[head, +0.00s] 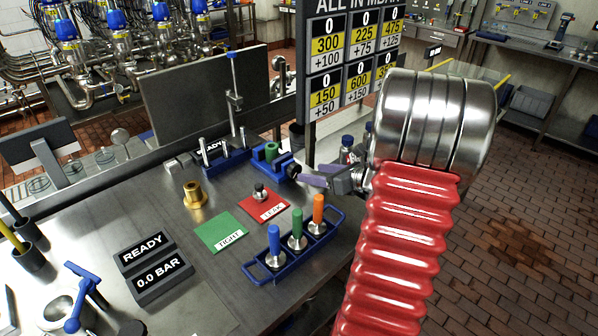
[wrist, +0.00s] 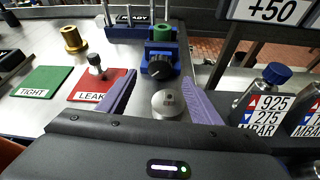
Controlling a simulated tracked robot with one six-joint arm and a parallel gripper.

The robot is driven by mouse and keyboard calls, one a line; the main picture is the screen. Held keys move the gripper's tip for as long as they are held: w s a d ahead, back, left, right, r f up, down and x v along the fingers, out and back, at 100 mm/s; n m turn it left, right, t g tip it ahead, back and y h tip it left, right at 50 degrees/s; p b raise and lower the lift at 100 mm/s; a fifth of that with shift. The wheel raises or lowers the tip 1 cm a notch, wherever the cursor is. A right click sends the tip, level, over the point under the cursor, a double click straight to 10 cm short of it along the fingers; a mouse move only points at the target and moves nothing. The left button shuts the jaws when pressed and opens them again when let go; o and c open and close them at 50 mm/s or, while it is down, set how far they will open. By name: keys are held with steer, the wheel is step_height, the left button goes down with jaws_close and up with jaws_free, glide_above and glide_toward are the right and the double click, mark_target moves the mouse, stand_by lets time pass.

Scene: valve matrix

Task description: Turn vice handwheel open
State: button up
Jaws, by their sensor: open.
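The blue vice (head: 267,163) stands near the bench's right edge in the head view, holding a green cylinder (wrist: 164,33). Its black handwheel (wrist: 160,67) faces my gripper and shows at the vice's front in the wrist view. My gripper (head: 308,175) is open, its purple fingers pointing at the handwheel from the right. In the wrist view my gripper (wrist: 159,78) has a fingertip to each side of the handwheel's line, and the handwheel appears just beyond the tips. I cannot tell whether they touch. My arm does not hide the vice in the head view.
A silver domed part (wrist: 168,104) shows between the fingers. Red LEAK (head: 264,206) and green TIGHT (head: 221,231) mats lie on the bench. A blue rack (head: 295,245) holds coloured plugs. A brass fitting (head: 194,194) stands left. Blue-capped bottles (wrist: 266,95) stand right.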

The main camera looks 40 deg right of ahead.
mark_target(297, 171)
steer(key=x, duration=0.7)
steer(key=shift+w+f, duration=0.15)
steer(key=shift+w, duration=0.15)
steer(key=shift+c, duration=0.2)
steer(key=c, duration=0.9)
steer(key=shift+a, duration=0.15)
steer(key=shift+c, duration=0.5)
